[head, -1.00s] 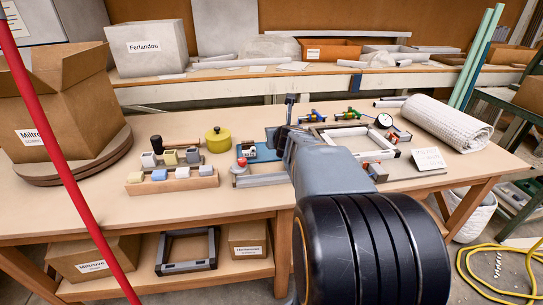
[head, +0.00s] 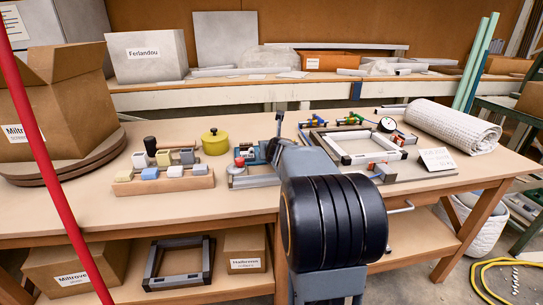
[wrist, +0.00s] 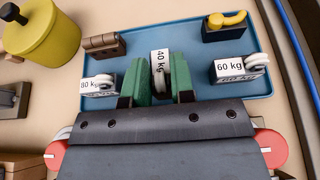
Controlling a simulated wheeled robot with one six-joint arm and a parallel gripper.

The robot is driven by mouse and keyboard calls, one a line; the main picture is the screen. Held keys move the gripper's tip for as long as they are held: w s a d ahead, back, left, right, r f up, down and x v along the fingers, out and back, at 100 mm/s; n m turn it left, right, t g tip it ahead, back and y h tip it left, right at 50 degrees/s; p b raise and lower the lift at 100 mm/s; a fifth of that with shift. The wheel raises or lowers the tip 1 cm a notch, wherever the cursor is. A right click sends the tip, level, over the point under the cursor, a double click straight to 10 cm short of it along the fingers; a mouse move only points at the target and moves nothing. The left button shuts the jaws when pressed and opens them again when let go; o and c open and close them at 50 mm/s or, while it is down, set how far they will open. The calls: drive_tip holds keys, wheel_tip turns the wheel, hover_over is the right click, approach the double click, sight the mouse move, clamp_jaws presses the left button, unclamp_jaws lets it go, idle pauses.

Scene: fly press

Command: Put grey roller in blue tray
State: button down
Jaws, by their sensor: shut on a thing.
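The blue tray (wrist: 210,85) fills the middle of the wrist view. In the head view its edge (head: 254,154) shows, partly behind my arm. My gripper (wrist: 158,88), with green fingers, is shut on a grey roller (wrist: 158,58) bearing a "40 kg" label, standing edge-on between them. The held roller is over the tray; whether it touches the tray floor I cannot tell. The gripper's fingers are hidden in the head view.
The tray holds an "80 kg" piece (wrist: 98,86) at left, a "60 kg" piece (wrist: 238,68) at right, a brown hinge (wrist: 104,46) and a yellow-topped block (wrist: 225,25) behind. A yellow pot (wrist: 42,32) stands outside, at upper left.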

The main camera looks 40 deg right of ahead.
drive_tip(key=shift+f, duration=0.5)
drive_tip(key=shift+r, duration=0.15)
drive_tip(key=c, duration=1)
unclamp_jaws()
drive_tip(key=shift+s+r, duration=0.1)
drive_tip(key=p+v, duration=0.4)
drive_tip(key=v, duration=0.7)
drive_tip(key=shift+r, duration=0.1)
drive_tip(key=shift+s+a, duration=0.2)
drive_tip(key=shift+s, duration=0.15)
